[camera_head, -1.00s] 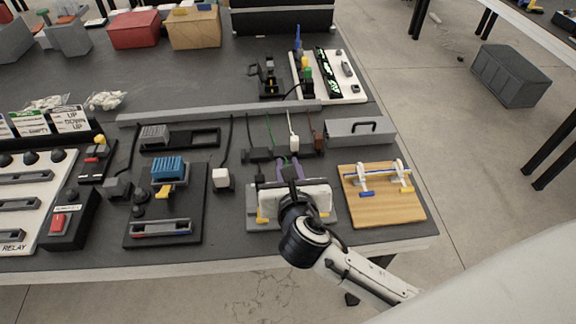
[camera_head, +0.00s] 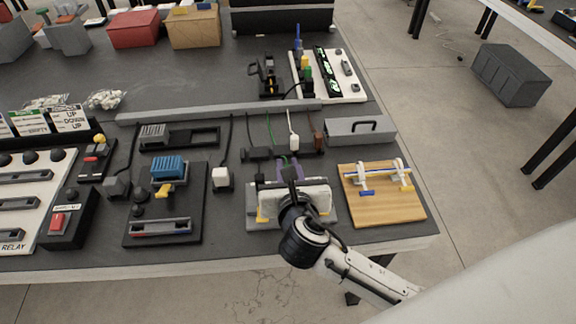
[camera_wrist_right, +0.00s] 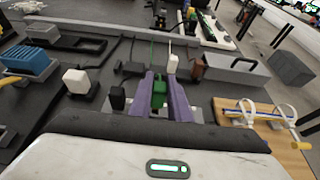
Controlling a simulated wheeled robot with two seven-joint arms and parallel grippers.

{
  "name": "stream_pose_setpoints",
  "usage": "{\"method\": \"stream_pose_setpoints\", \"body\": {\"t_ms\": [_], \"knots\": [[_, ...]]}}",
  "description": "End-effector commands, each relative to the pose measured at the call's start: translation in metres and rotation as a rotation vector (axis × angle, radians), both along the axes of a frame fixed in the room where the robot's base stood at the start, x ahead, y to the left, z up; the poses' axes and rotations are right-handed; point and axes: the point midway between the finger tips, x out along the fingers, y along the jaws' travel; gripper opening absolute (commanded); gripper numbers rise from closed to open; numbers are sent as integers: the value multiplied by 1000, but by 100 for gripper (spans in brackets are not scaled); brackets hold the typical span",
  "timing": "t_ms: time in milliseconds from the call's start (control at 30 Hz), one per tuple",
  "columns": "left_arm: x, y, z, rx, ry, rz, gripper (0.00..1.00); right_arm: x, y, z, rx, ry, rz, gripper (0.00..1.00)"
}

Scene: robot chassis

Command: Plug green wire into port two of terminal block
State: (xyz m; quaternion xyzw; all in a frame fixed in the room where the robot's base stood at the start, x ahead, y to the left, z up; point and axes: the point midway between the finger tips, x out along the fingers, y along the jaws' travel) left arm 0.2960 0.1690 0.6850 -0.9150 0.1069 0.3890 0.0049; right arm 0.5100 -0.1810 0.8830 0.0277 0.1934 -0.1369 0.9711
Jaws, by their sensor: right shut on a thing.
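My right gripper (camera_head: 290,168) has purple fingers, which also show in the wrist view (camera_wrist_right: 162,95). They are shut on the green plug (camera_wrist_right: 160,92), whose green wire (camera_head: 271,130) runs back across the table. A grey block (camera_head: 251,216) lies under the gripper and is mostly covered by it; it seems to be the terminal block. A black plug (camera_wrist_right: 117,97) stands at its left side. The ports are hidden, so I cannot tell whether the green plug touches the block. My left gripper is not in view.
A white plug (camera_head: 293,143) and a brown plug (camera_head: 318,142) stand just behind the gripper. A wooden board with white clips (camera_head: 385,208) lies to the right. A grey box with a handle (camera_head: 360,132) is behind it. A black panel (camera_head: 188,220) lies to the left.

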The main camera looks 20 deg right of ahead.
Motion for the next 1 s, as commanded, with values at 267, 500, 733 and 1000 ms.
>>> {"method": "stream_pose_setpoints", "body": {"t_ms": [267,500,733,1000], "knots": [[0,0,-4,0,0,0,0,0,0,-8,0,0,0,0],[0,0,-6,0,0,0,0,0,0,-14,-1,0,0,0],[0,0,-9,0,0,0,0,0,0,-20,-1,1,0,0],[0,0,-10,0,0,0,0,0,0,-23,0,1,0,35]]}}
